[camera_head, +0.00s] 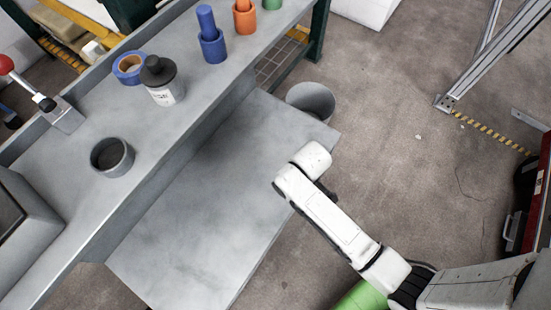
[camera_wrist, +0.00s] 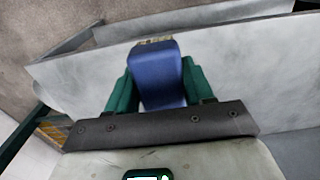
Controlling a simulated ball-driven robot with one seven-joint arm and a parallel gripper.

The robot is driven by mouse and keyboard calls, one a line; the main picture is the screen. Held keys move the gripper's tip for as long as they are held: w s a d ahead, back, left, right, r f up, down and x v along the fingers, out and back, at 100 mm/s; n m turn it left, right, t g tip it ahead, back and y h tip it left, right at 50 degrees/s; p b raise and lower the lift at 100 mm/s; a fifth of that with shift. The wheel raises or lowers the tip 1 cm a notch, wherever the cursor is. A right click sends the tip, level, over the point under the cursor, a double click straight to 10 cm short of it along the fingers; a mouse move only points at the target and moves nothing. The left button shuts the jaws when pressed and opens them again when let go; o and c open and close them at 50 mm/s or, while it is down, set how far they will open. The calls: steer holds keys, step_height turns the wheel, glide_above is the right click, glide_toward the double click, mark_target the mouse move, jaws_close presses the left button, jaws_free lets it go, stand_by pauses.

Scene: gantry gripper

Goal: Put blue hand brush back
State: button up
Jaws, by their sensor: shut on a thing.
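The blue hand brush (camera_wrist: 160,75) shows in the wrist view as a blue block with a thin pale, speckled strip along its far edge. My gripper (camera_wrist: 160,88) is shut on it, with one green finger pressed against each side. The brush is held over a grey surface that fills the background; how far above it, I cannot tell. In the head view neither the brush nor my gripper can be seen; only my white arm shows, in front of the bench at the lower right.
The grey workbench (camera_head: 92,184) holds an empty dark grey cup (camera_head: 112,157), a black-topped bottle (camera_head: 162,92), a blue tape roll (camera_head: 130,68) and blue (camera_head: 213,46) and orange (camera_head: 245,20) cylinders in holders. A lower grey panel (camera_head: 220,200) and a grey bin (camera_head: 312,98) sit below.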

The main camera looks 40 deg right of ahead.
steer(key=w, duration=0.1)
steer(key=w+a+f, duration=0.2)
steer(key=shift+w+b, duration=0.3)
steer(key=shift+w, duration=0.1)
steer(key=b, duration=0.2)
glide_above(276, 190)
step_height(276, 190, down, 6)
steer(key=shift+a+r, duration=0.1)
steer(key=shift+r, duration=0.05)
steer(key=shift+f+b, duration=0.35)
steer(key=shift+f, duration=1.1)
steer(key=shift+f, duration=0.1)
steer(key=o, duration=1.1)
step_height(276, 190, up, 12)
steer(key=p, duration=0.3)
steer(key=shift+s, duration=0.15)
